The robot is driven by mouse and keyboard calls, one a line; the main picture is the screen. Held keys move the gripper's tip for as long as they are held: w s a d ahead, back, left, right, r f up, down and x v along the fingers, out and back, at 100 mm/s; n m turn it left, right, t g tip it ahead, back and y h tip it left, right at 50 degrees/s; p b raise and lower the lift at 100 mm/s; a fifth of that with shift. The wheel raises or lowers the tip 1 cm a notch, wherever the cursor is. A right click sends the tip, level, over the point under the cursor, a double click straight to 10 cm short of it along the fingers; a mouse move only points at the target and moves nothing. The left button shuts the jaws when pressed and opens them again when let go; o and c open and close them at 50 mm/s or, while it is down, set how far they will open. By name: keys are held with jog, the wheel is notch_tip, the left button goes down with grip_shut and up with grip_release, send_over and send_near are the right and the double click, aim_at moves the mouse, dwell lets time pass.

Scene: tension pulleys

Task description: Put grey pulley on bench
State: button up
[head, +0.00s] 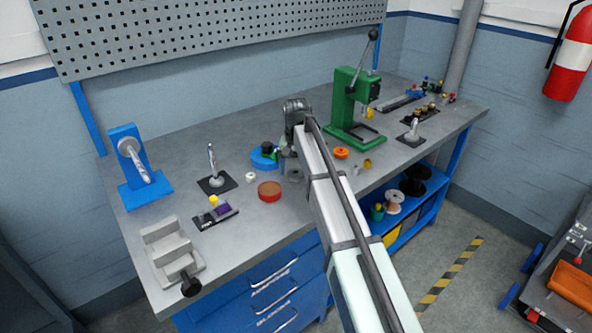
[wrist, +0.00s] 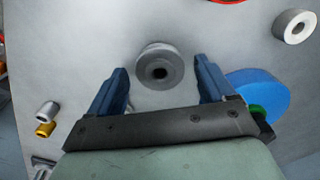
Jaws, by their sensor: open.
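The grey pulley (wrist: 159,66) shows in the wrist view as a round grey disc with a dark central hole. It appears to rest on the grey bench top (wrist: 75,50). My gripper (wrist: 161,68) is open, with one blue finger on each side of the pulley and a visible gap to each. In the head view my gripper (head: 289,156) is low over the middle of the bench (head: 195,125). A grey cylinder (head: 293,171) beside it there looks like the same pulley, partly hidden by my arm.
A blue disc (wrist: 260,92) lies close right of my gripper in the wrist view, and a white ring (wrist: 294,26) lies farther off. A red-brown pulley (head: 269,191) and an orange part (head: 341,153) lie nearby. A green press (head: 352,105) stands behind to the right.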

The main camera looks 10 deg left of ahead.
notch_tip(320, 180, up, 12)
jog(key=shift+f, duration=0.15)
dwell(0.3)
jog(key=shift+o, duration=0.2)
